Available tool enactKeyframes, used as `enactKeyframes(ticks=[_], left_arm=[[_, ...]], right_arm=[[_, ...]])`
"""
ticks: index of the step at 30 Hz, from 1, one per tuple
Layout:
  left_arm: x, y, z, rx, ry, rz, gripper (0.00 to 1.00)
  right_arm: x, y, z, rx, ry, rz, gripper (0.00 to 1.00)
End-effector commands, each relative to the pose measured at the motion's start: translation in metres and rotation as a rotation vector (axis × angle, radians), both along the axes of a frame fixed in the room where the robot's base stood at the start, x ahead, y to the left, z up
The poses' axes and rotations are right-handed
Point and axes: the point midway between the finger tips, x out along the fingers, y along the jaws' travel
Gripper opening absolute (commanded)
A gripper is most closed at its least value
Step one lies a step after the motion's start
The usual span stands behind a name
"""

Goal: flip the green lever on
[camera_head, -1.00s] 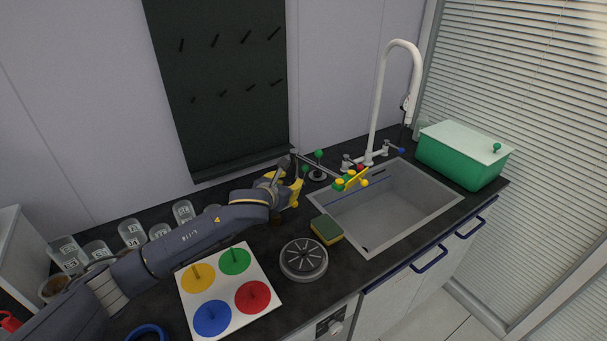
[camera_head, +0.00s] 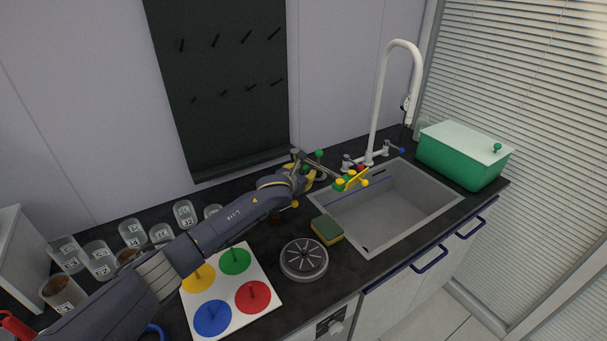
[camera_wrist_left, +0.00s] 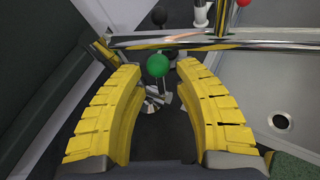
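The green lever shows as a green ball knob (camera_wrist_left: 158,65) in the left wrist view, between my left gripper's fingertips, with a small metal fitting below it. A second, darker green ball (camera_wrist_left: 159,14) is beyond the metal pipe. In the head view a green ball (camera_head: 319,153) stands above the pipe behind my gripper. My left gripper (camera_head: 306,174) is at the pipe left of the sink. In the wrist view its yellow fingers (camera_wrist_left: 154,75) are apart on either side of the green knob; contact cannot be told. My right gripper is not in view.
A metal pipe (camera_wrist_left: 180,42) crosses just ahead of the fingertips. A white faucet (camera_head: 376,105), sponge (camera_head: 326,230), round grey strainer (camera_head: 304,260) and colour-disc board (camera_head: 262,317) are nearby.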

Motion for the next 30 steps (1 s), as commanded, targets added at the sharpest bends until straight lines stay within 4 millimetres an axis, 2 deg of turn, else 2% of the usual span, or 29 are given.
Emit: enactKeyframes(ticks=[14,15,24,30], left_arm=[[0.0052,-0.0017,-0.0025,0.001,0.001,0.001,0.31],[0.0052,-0.0016,-0.0025,0.001,0.001,0.001,0.34],[0.0051,-0.0016,-0.0025,0.001,0.001,0.001,0.00],[0.0050,-0.0016,-0.0025,0.001,0.001,0.001,0.00]], right_arm=[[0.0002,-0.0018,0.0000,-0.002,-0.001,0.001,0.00],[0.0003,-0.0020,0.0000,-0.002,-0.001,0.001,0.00],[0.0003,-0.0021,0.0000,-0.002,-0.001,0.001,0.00],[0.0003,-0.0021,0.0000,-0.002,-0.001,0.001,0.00]])
